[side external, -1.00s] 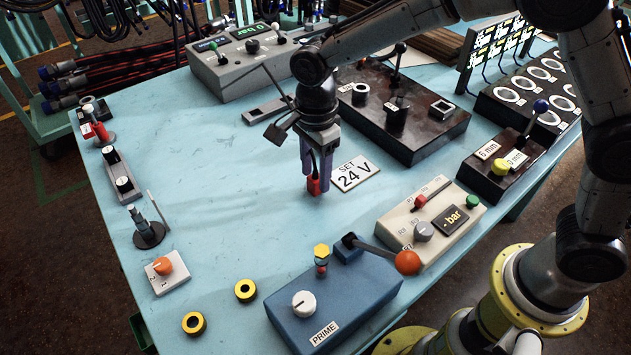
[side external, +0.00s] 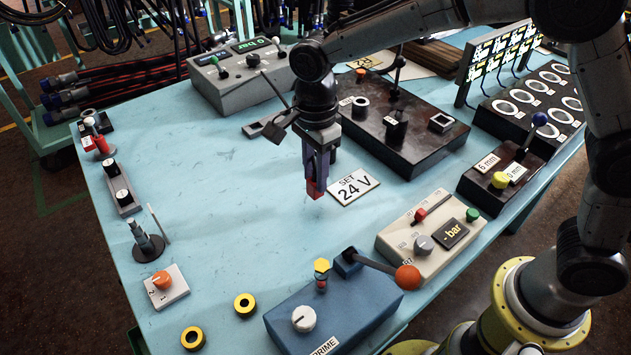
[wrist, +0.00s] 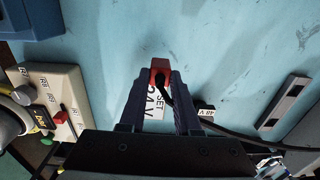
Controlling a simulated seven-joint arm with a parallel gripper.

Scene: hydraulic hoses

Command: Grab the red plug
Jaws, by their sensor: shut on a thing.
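My gripper (side external: 317,188) is shut on the red plug (side external: 316,189) and holds it over the blue tabletop, just left of the "SET 24 V" card (side external: 353,187). In the wrist view the red plug (wrist: 160,70) sits between the two fingertips, with a black cable running from it back toward the lower right. The fingers partly cover the "SET 24 V" card there. From these views I cannot tell exactly how far the plug is above the table.
A black box with levers (side external: 400,135) stands right of my gripper. A blue PRIME box (side external: 345,305) with an orange-knobbed lever and a beige bar box (side external: 430,225) stand in front. A grey box (side external: 235,75) stands behind. The table's left middle is clear.

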